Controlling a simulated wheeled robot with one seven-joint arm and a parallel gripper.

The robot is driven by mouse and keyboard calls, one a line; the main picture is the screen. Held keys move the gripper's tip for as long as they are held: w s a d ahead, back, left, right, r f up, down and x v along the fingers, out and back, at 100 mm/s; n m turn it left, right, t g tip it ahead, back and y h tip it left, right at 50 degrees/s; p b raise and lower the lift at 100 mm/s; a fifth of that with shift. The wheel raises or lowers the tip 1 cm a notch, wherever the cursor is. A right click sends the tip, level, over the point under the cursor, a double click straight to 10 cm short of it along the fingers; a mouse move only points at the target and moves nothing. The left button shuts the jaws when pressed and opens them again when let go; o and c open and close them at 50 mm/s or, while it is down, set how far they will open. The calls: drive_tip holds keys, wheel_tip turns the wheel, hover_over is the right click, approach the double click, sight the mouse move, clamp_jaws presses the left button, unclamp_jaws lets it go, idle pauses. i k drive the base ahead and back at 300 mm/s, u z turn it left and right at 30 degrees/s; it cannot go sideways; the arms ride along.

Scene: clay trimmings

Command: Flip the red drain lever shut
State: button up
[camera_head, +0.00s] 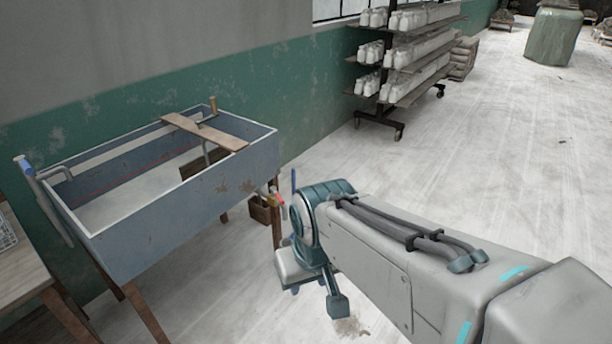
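The red drain lever (279,198) shows as a small red piece on a brass-coloured fitting (270,200). It is below the right end of the grey-blue sink basin (185,222), just left of my arm. Its exact angle is too small to make out. My gripper (293,264) is at the end of my arm, below and slightly right of the lever in the picture. My wrist covers much of it. Its fingertips cannot be made out clearly, and I see no clear contact with the lever.
A wooden board (205,132) lies across the basin. A small brown box (264,214) is behind the fitting, near the basin's wooden legs. A wooden table (22,272) stands at the left. A wheeled rack (405,85) of white bottles stands at the back. Open floor lies to the right.

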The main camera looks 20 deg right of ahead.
sight(273, 189)
drive_tip(key=z, duration=0.25)
drive_tip(key=k, duration=0.65)
drive_tip(key=z, duration=0.45)
drive_tip(key=i, duration=1.5)
drive_tip(key=u, duration=0.6)
